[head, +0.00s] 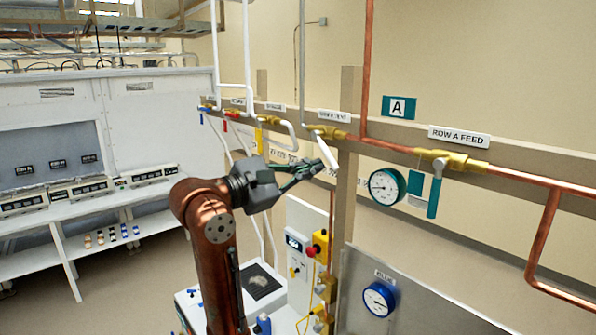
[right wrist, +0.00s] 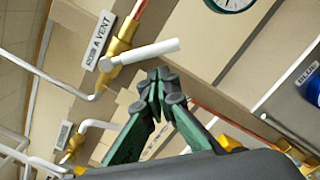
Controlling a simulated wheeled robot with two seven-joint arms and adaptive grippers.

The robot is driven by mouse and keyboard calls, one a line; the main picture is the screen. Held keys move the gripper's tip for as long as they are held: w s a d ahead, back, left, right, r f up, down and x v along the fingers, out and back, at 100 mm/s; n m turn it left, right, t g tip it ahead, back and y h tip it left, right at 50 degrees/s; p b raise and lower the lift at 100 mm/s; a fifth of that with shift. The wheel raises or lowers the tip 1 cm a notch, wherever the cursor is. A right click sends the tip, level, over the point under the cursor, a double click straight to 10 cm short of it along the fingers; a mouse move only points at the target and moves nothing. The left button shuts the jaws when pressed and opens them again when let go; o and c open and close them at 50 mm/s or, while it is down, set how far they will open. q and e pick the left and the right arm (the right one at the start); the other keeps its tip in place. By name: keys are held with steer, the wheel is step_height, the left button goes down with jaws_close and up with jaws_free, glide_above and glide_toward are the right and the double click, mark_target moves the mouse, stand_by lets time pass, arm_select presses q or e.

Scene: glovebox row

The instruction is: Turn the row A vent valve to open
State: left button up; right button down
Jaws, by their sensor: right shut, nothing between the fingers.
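The row A vent valve (head: 328,131) is a brass body on the pipe rail, under a white label reading ROW A VENT (head: 334,116). Its white lever handle (head: 327,152) slants down and to the right, across the pipe's line. In the right wrist view the white handle (right wrist: 145,51) sticks out from the brass body (right wrist: 117,50). My right gripper (head: 317,166) is shut and empty, its tips beside the lower end of the handle. In the right wrist view its closed fingertips (right wrist: 163,84) lie just below the handle with a small gap. My left gripper is not in view.
To the right are a ROW A FEED valve with a teal handle (head: 435,197) and a round gauge (head: 386,186). More small valves line the rail to the left. A wooden post (head: 346,160) stands just right of the handle. A panel with a blue gauge (head: 378,299) is below.

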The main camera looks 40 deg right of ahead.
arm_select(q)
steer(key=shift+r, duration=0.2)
arm_select(e)
steer(key=shift+s+d+r, duration=0.1)
steer(key=shift+s+r, duration=0.25)
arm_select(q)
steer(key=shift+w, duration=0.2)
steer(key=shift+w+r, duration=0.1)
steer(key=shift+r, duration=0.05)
arm_select(e)
steer(key=shift+n, duration=0.3)
